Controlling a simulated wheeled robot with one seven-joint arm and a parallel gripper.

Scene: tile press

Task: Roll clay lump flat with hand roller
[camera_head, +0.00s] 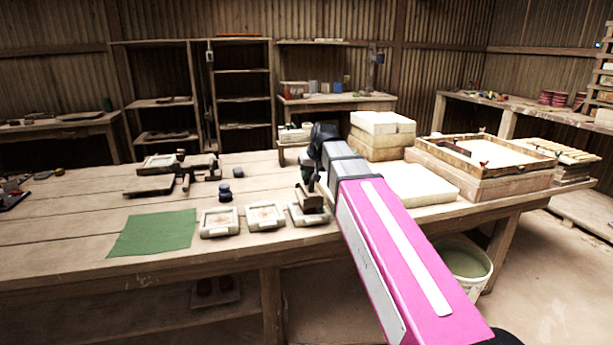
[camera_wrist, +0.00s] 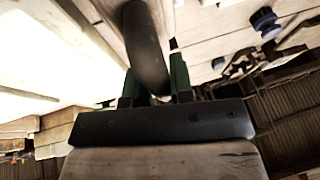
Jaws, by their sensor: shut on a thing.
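My gripper (camera_wrist: 154,88) has green fingers, shut on a dark rounded handle (camera_wrist: 147,45) in the wrist view. I cannot tell for sure whether this is the hand roller. In the head view my arm reaches over the workbench (camera_head: 60,265), and my wrist largely hides the gripper. A dark brown wooden piece (camera_head: 309,198) shows beside it, over the rightmost of three small framed tiles (camera_head: 266,216). I cannot tell whether that piece is held or touching the tile. I cannot make out the clay lump in either view.
A green mat (camera_head: 153,233) lies bare at the front left. Dark round pieces (camera_head: 225,193) and a wooden press-like device (camera_head: 184,178) stand behind the tiles. Pale blocks (camera_head: 382,122) and a shallow wooden tray (camera_head: 545,170) fill the right. A bucket (camera_head: 462,262) stands below.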

